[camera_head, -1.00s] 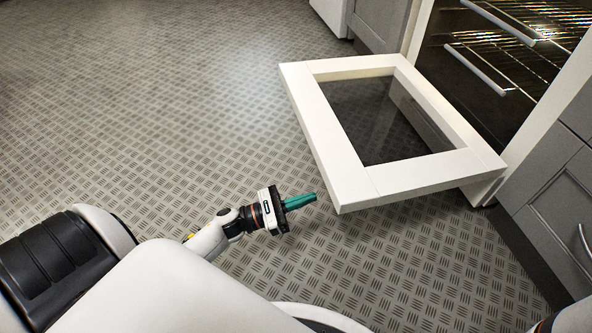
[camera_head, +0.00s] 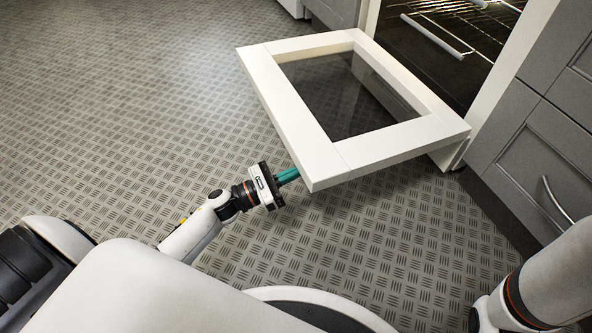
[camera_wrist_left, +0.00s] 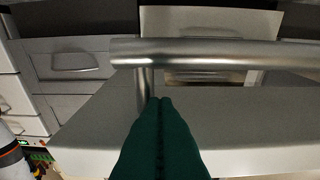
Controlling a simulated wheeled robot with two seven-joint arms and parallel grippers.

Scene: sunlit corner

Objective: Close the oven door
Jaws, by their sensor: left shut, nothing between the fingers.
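The oven door (camera_head: 378,148) is folded down and open, a white frame around a dark glass pane. It hangs in front of the oven (camera_head: 440,70). My left gripper (camera_head: 288,176) is shut and empty, with its green fingers at the door's near-left corner and their tips close to its edge. In the left wrist view, the shut fingertips (camera_wrist_left: 160,102) are just below a metal bar handle (camera_wrist_left: 220,54), beside its post. I cannot tell whether they touch it. The handle is hidden in the head view. My right gripper is out of view.
Wire racks (camera_head: 470,25) show inside the oven. A grey drawer front (camera_head: 540,160) with a curved handle stands right of the door. My right arm comes in at the lower right. The patterned floor (camera_head: 130,110) left of the door is clear.

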